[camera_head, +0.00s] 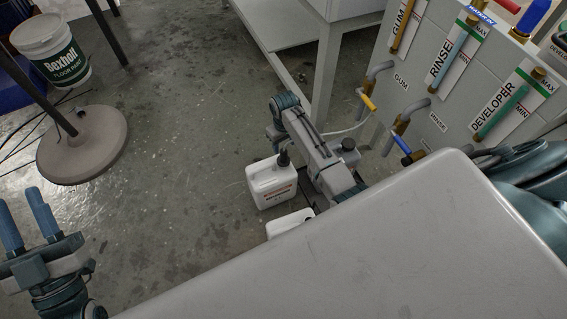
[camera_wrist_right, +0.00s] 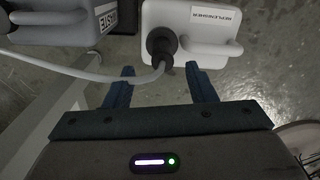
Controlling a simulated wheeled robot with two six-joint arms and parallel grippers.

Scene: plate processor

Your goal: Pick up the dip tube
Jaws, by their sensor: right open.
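A dark dip tube fitting (camera_wrist_right: 162,42) with a pale hose (camera_wrist_right: 90,75) stands at the mouth of a white jug (camera_wrist_right: 195,22) labelled REPLENISHER. In the head view this white jug (camera_head: 270,186) is on the floor. My right gripper (camera_wrist_right: 160,69) is open, its two fingers apart on either side of the hose's end and short of the fitting. Nothing is between the fingertips that I can see gripped. My left gripper (camera_head: 25,218) is open and empty at the far left of the head view, well away from the jug. The tube's part inside the jug is hidden.
A grey jug (camera_wrist_right: 70,20) stands left of the white one in the wrist view. A processor cabinet (camera_head: 440,85) with pipes and valves stands at the right. A round stand base (camera_head: 84,150) and paint bucket (camera_head: 48,50) are at the left. The floor between is clear.

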